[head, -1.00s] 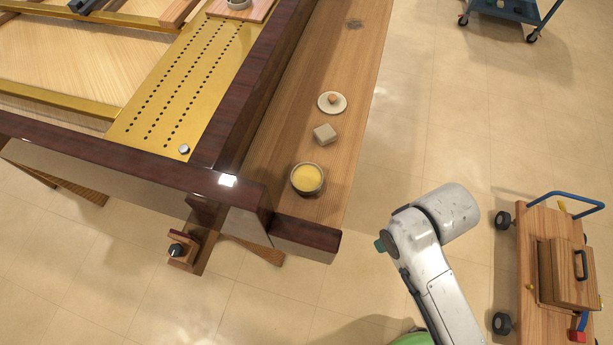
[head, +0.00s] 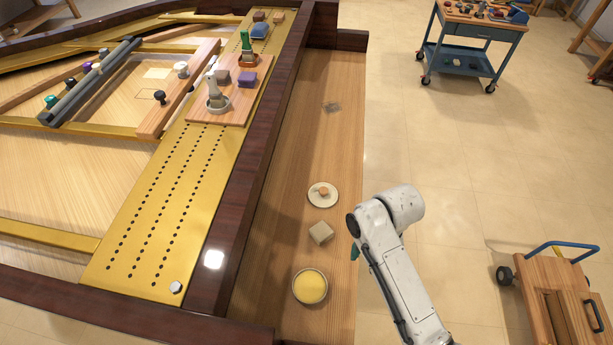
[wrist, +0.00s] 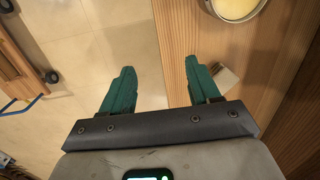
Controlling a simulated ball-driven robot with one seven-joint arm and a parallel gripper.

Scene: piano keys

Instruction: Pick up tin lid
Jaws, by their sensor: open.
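A round pale disc (head: 317,201) lies flat on the wooden shelf, with a small brown lump or knob at its middle; it looks like the tin lid, though I cannot be sure. A round tin (head: 310,287) with yellow contents stands nearer to me; part of it shows at the top of the wrist view (wrist: 237,8). My gripper (wrist: 162,84) is open and empty, its teal fingers pointing down. It is at the shelf's right edge, one finger over floor, the other over wood. The disc does not show in the wrist view. In the head view my arm mostly hides the gripper.
A beige block (head: 321,233) sits between disc and tin; it shows close beside the right finger in the wrist view (wrist: 226,78). A dark raised rail (head: 262,160) borders the shelf (head: 318,140) on the left. A wooden-topped cart (head: 540,275) stands at right. The far shelf is mostly clear.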

